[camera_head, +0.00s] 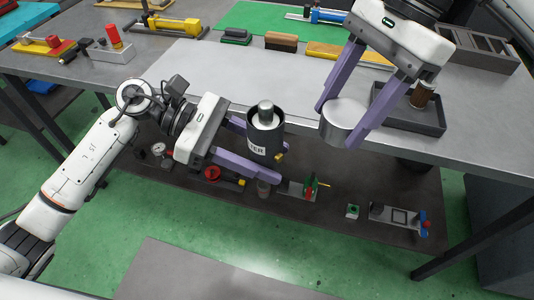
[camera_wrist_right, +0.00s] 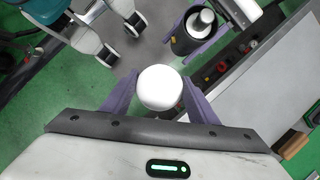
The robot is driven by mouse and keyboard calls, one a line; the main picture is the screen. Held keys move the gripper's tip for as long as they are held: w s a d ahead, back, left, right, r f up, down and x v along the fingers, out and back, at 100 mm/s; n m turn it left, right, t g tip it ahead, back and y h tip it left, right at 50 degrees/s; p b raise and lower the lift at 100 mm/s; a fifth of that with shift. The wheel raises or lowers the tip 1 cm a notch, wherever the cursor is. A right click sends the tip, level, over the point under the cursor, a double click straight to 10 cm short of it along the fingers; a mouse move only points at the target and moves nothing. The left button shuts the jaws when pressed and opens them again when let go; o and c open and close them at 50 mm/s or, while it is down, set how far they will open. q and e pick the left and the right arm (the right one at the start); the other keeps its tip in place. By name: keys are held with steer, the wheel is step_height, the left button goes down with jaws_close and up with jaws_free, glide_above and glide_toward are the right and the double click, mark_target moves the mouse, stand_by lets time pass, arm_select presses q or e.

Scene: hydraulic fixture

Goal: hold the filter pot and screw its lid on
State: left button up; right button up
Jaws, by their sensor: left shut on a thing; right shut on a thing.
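The filter pot (camera_head: 266,140) is a dark cylinder with a white label and a light grey filter element standing out of its open top. My left gripper (camera_head: 262,148) is shut around it and holds it upright off the table's front edge. The lid (camera_head: 345,120) is a round light grey piece. My right gripper (camera_head: 342,122) is shut on it, to the right of the pot and apart from it. In the right wrist view the lid (camera_wrist_right: 160,87) sits between the purple fingers, and the open pot (camera_wrist_right: 193,38) shows beyond it at upper right.
A grey tray (camera_head: 410,112) with a brown-and-metal piece stands at the table's right. Brushes (camera_head: 281,41) and a yellow-handled tool (camera_head: 166,26) lie toward the back. A lower shelf (camera_head: 330,170) carries several small parts. The tabletop (camera_head: 200,65) behind the pot is clear.

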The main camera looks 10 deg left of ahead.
mark_target(264, 104)
steer(key=a+r+m+t, duration=0.1)
steer(key=a+r+m, duration=0.1)
steer(key=a+r, duration=0.1)
steer(key=s+a+r+m+t, duration=0.1)
steer(key=a+r+m, duration=0.2)
steer(key=a, duration=0.1)
steer(key=a+r+m+t, duration=0.1)
steer(key=a+r+m, duration=0.1)
steer(key=a+r, duration=0.1)
steer(key=shift+s+a+r+m+y, duration=0.1)
steer(key=shift+s+a+m+y, duration=0.1)
steer(key=shift+a+m+y, duration=0.15)
steer(key=shift+s+a+m, duration=0.1)
steer(key=shift+a+m, duration=0.25)
steer(key=shift+f, duration=1.95)
steer(key=shift+a+r, duration=0.1)
steer(key=shift+f, duration=0.95)
